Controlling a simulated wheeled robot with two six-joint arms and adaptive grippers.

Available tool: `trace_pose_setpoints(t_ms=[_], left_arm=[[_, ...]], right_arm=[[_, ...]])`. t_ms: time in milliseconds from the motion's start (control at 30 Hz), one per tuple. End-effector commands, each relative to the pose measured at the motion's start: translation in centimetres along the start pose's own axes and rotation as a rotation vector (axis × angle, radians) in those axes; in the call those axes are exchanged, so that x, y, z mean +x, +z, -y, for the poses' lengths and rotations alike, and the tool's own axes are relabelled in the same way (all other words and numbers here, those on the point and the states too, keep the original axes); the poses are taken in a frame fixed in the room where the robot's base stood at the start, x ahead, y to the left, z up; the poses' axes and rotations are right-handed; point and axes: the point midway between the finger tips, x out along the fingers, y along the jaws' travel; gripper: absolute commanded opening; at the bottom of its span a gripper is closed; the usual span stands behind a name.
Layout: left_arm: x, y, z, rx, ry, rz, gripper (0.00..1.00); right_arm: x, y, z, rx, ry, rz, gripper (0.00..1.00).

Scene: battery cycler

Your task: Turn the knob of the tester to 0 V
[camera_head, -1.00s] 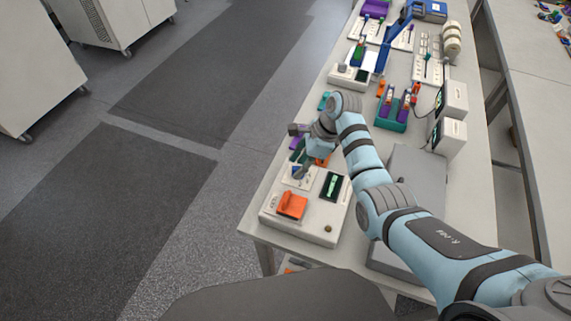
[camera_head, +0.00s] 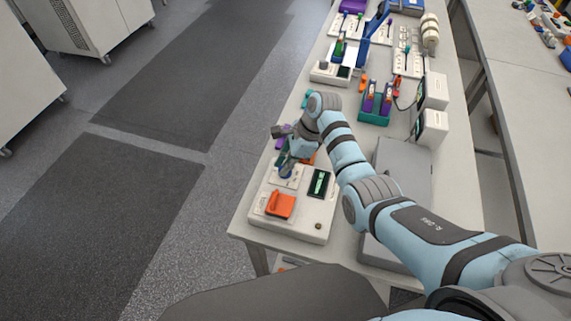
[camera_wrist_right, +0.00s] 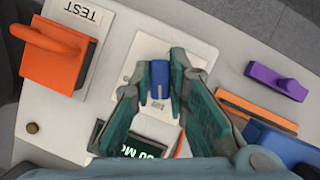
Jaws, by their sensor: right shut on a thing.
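The tester (camera_head: 262,217) is a white box at the near end of the bench, with an orange lever part (camera_head: 280,205) and a dark display with green figures (camera_head: 320,183). In the right wrist view the knob (camera_wrist_right: 160,78) is blue and upright on a pale dial plate (camera_wrist_right: 149,53). My right gripper (camera_head: 286,171) is over the tester. In the wrist view its dark green fingers (camera_wrist_right: 161,74) are shut on the knob, one on each side. The dial marks are mostly hidden, and the display is partly covered by a finger. My left gripper is out of view.
In the wrist view the orange lever part (camera_wrist_right: 55,58) is left of the knob. A purple piece (camera_wrist_right: 277,81) and an orange bar (camera_wrist_right: 256,108) lie to the right. A grey case (camera_head: 404,165) and a green battery rack (camera_head: 374,118) stand on the bench.

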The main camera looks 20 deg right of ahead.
Motion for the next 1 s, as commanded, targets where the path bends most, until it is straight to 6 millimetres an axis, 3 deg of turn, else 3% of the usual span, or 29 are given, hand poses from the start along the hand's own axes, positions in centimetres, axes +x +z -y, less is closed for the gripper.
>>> trace_pose_setpoints(t_ms=[367, 1000], left_arm=[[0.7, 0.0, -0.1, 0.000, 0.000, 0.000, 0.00], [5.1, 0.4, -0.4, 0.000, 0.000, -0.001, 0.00]], right_arm=[[0.4, -0.2, -0.3, -0.214, 0.102, 0.000, 0.00], [0.7, -0.3, -0.4, -0.574, 0.253, 0.001, 0.00]])
